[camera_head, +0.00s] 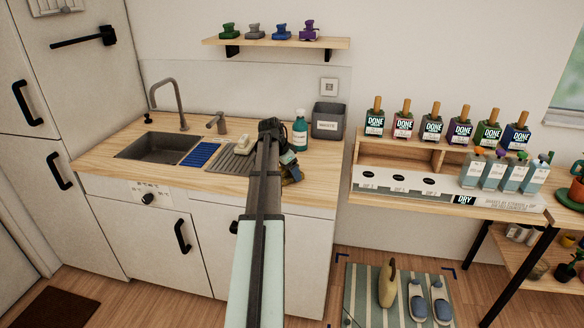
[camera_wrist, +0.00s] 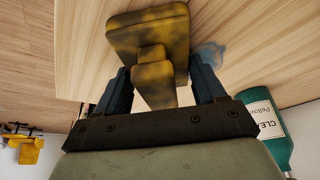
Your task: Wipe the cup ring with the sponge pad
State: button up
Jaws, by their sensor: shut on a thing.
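The sponge pad (camera_wrist: 148,32) is a mottled yellow-brown block with a stubby grip, in the upper middle of the wrist view. My gripper (camera_wrist: 165,88) is shut on that grip, one blue-grey finger on each side. A blue-grey mark (camera_wrist: 210,52), which looks like the cup ring, shows on the wood just right of the pad; part of it is hidden by the pad and a finger. I cannot tell whether the pad touches the wood. In the head view my gripper (camera_head: 290,168) is over the right end of the counter, with the arm hiding much of it.
A teal bottle (camera_head: 300,131) stands close behind my gripper and also shows in the wrist view (camera_wrist: 269,125). A grey waste bin (camera_head: 329,121) is at the counter's back right. A ribbed drainer (camera_head: 232,160), a cream object (camera_head: 242,143) and the sink (camera_head: 158,146) lie left.

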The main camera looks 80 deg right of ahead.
jog(key=d, duration=1)
notch_tip(320, 180, up, 8)
dwell(0.7)
jog(key=shift+a+r, duration=0.1)
